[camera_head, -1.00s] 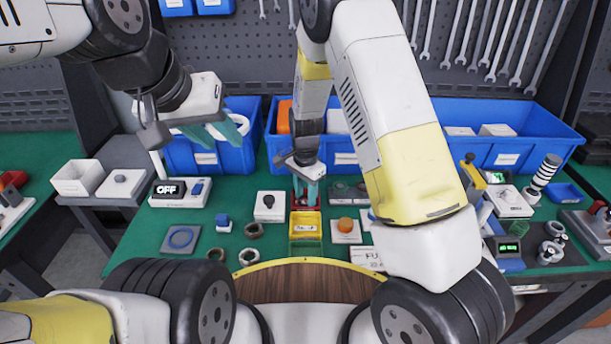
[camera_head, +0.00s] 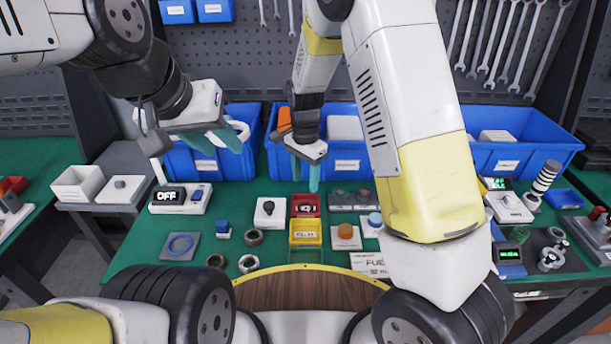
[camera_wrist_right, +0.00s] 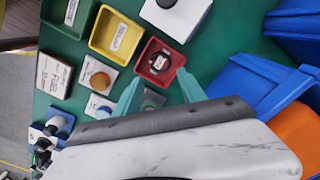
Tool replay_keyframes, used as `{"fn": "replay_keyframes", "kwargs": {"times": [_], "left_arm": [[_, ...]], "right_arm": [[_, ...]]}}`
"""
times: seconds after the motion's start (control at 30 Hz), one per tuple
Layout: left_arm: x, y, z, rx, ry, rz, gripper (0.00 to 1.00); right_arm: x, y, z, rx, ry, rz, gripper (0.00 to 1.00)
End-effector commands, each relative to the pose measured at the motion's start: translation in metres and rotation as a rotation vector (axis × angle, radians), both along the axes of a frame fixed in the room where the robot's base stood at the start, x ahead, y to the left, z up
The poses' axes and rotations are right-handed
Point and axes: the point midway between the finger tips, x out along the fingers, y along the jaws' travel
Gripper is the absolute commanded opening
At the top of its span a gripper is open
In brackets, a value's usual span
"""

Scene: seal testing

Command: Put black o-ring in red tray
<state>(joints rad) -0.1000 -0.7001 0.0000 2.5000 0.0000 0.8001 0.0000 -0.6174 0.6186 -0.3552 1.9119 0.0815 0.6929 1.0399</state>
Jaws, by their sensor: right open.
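The red tray (camera_head: 306,205) stands on the green table behind the yellow tray. A small dark ring-like shape with a pale label (camera_head: 307,208) shows inside it, most likely the black o-ring; the red tray also shows in the right wrist view (camera_wrist_right: 143,72) with a dark shape (camera_wrist_right: 161,62) in it. My right gripper (camera_head: 305,178) is open and empty, above and a little behind the red tray. Its two teal fingers stand apart in the right wrist view (camera_wrist_right: 157,88). My left gripper (camera_head: 224,142) is open and empty, raised in front of the left blue bin.
The yellow tray (camera_head: 306,243) and a green tray are in front of the red tray. Several rings (camera_head: 249,264) lie left of them. A blue ring (camera_head: 180,244) lies on a grey plate. Blue bins (camera_head: 345,166) line the back. An orange-button block (camera_head: 346,243) stands right.

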Motion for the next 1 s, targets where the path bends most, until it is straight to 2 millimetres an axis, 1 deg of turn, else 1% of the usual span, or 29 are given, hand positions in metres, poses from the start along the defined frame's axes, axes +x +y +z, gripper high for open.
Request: {"fn": "replay_keyframes", "kwargs": {"times": [0.03, 0.1, 0.27, 0.33, 0.37, 0.47, 0.5, 0.57, 0.6, 0.67, 0.7, 0.77, 0.8, 0.87, 0.9, 1.0], "left_arm": [[0.000, 0.000, 0.000, 0.000, 0.000, 0.000, 0.36], [0.000, 0.000, 0.000, 0.000, 0.000, 0.000, 0.36], [0.000, 0.000, 0.000, 0.000, 0.000, 0.000, 0.36], [0.000, 0.000, 0.000, 0.000, 0.000, 0.000, 0.36], [0.000, 0.000, 0.000, 0.000, 0.000, 0.000, 0.36], [0.000, 0.000, 0.000, 0.000, 0.000, 0.000, 0.36], [0.000, 0.000, 0.000, 0.000, 0.000, 0.000, 0.36], [0.000, 0.000, 0.000, 0.000, 0.000, 0.000, 0.36], [0.000, 0.000, 0.000, 0.000, 0.000, 0.000, 0.36], [0.000, 0.000, 0.000, 0.000, 0.000, 0.000, 0.36], [0.000, 0.000, 0.000, 0.000, 0.000, 0.000, 0.36], [0.000, 0.000, 0.000, 0.000, 0.000, 0.000, 0.36], [0.000, 0.000, 0.000, 0.000, 0.000, 0.000, 0.36], [0.000, 0.000, 0.000, 0.000, 0.000, 0.000, 0.36], [0.000, 0.000, 0.000, 0.000, 0.000, 0.000, 0.36], [0.000, 0.000, 0.000, 0.000, 0.000, 0.000, 0.36]], "right_arm": [[0.000, 0.000, 0.010, 0.001, -0.003, -0.001, 0.48], [0.000, 0.000, 0.019, 0.000, -0.001, 0.000, 0.48], [0.000, -0.001, 0.034, 0.002, -0.002, 0.003, 0.48], [-0.002, -0.005, 0.044, 0.016, -0.008, 0.012, 0.48], [-0.004, -0.007, 0.050, 0.026, -0.012, 0.022, 0.48], [-0.013, -0.021, 0.080, 0.077, -0.045, 0.076, 0.48], [-0.020, -0.029, 0.095, 0.101, -0.064, 0.108, 0.48], [-0.031, -0.041, 0.119, 0.135, -0.103, 0.165, 0.48], [-0.041, -0.050, 0.135, 0.153, -0.131, 0.205, 0.48], [-0.056, -0.062, 0.156, 0.173, -0.176, 0.269, 0.48], [-0.066, -0.070, 0.169, 0.182, -0.209, 0.312, 0.48], [-0.083, -0.082, 0.187, 0.187, -0.261, 0.375, 0.48], [-0.095, -0.090, 0.198, 0.184, -0.297, 0.418, 0.48], [-0.114, -0.101, 0.212, 0.174, -0.350, 0.482, 0.48], [-0.126, -0.108, 0.221, 0.161, -0.385, 0.525, 0.48], [-0.157, -0.122, 0.236, 0.113, -0.467, 0.625, 0.48]]}}
